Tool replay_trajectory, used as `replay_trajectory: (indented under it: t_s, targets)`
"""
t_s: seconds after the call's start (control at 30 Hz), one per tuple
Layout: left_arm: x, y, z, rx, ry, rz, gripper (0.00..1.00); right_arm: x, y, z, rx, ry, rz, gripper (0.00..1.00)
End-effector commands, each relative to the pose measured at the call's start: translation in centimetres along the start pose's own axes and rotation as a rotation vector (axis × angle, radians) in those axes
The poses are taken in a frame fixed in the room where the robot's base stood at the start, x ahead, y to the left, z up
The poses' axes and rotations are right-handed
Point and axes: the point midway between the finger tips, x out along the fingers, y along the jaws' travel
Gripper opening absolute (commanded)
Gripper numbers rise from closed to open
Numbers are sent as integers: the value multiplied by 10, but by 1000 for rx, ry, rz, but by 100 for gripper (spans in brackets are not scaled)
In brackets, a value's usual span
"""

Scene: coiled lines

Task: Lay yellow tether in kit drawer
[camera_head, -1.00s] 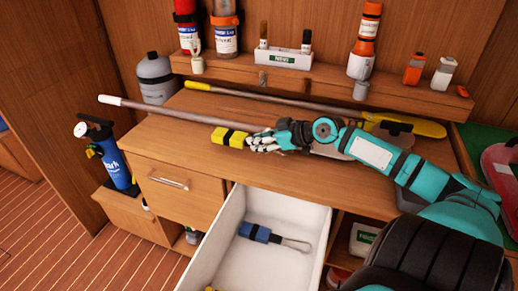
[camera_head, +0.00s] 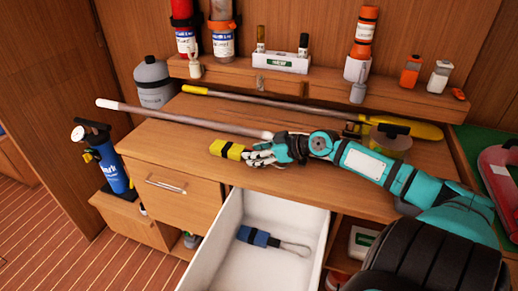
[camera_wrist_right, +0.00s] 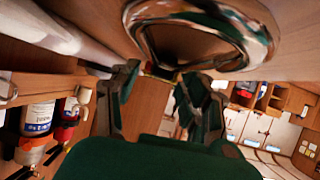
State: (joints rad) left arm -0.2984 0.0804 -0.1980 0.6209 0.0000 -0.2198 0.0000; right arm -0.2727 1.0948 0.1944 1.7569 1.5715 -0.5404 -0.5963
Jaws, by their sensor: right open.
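The yellow tether (camera_head: 228,150), with a dark band, is at desktop level near the front edge, above the open drawer. My right gripper (camera_head: 256,157) reaches in from the right, with its fingers at the tether's right end. Its jaws are open, and I cannot tell whether they touch the tether. In the right wrist view the two fingers (camera_wrist_right: 162,95) stand apart, below a large shiny ring that I cannot identify. The white kit drawer (camera_head: 208,238) is pulled out and holds a blue tether (camera_head: 258,237) with a metal hook. My left gripper is out of view.
A grey pole (camera_head: 180,117) and a yellow-ended pole (camera_head: 270,102) lie on the desk (camera_head: 165,140) behind the gripper. A shelf with bottles and a white caddy (camera_head: 281,61) stands behind. The drawer has free floor around the blue tether.

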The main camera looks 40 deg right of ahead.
Motion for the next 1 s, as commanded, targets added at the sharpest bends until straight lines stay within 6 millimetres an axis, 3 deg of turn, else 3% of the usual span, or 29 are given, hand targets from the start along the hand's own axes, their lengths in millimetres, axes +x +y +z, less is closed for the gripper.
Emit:
replay_trajectory:
  t_s: [0.27,0.8,1.0]
  targets:
    - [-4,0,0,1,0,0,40,-20,-1,0,3,-2,-1,45]
    - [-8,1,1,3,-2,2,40,-110,0,-2,1,2,1,45]
    - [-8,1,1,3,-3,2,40,-121,0,-2,1,1,1,45]
